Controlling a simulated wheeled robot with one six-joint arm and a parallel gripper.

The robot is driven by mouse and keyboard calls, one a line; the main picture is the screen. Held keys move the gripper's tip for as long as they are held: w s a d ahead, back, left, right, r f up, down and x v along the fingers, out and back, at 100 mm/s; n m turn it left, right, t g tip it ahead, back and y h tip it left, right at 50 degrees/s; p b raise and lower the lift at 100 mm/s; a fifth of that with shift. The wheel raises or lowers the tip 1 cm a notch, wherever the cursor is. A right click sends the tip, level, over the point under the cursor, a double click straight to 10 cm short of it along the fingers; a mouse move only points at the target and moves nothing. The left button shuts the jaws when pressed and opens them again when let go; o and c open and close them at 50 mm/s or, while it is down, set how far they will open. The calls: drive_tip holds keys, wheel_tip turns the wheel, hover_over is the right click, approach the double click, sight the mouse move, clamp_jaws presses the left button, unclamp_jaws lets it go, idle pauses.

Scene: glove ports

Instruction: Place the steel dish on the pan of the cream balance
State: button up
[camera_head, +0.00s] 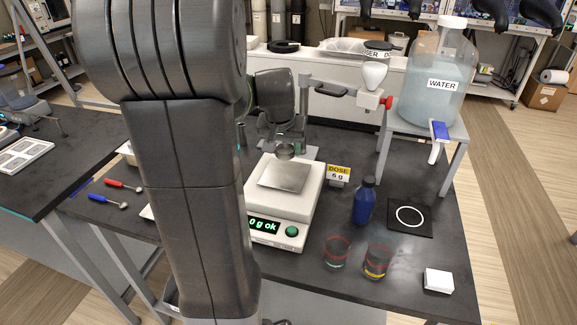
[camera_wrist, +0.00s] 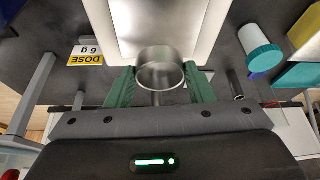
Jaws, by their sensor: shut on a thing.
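The steel dish (camera_head: 285,152) is small, round and upright. My gripper (camera_head: 284,143) is shut on it, and in the wrist view the dish (camera_wrist: 160,72) sits between the two green fingers (camera_wrist: 160,88). The cream balance (camera_head: 266,217) stands on the dark bench with a square steel pan (camera_head: 286,176) on top. In the head view the dish shows at the pan's far edge; I cannot tell whether it touches. In the wrist view the pan (camera_wrist: 170,22) lies ahead of the dish. The green display (camera_head: 264,225) is partly hidden by my arm.
A dose sign (camera_head: 338,174) reading 6 g, a blue bottle (camera_head: 364,202) and two glasses (camera_head: 337,251) (camera_head: 376,262) stand right of the balance. A dispenser stand with a white funnel (camera_head: 374,74) rises behind. A water carboy (camera_head: 433,85) stands on a raised grey stand at right.

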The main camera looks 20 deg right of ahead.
sight(284, 159)
drive_tip(key=shift+f, duration=3.15)
drive_tip(key=shift+f, duration=0.15)
drive_tip(key=o, duration=1)
drive_tip(key=shift+c, duration=0.2)
drive_tip(key=shift+r, duration=0.35)
drive_tip(key=v, duration=1.1)
drive_tip(key=shift+s+a+r, duration=0.15)
drive_tip(key=shift+s+r, duration=0.05)
drive_tip(key=shift+r, duration=0.1)
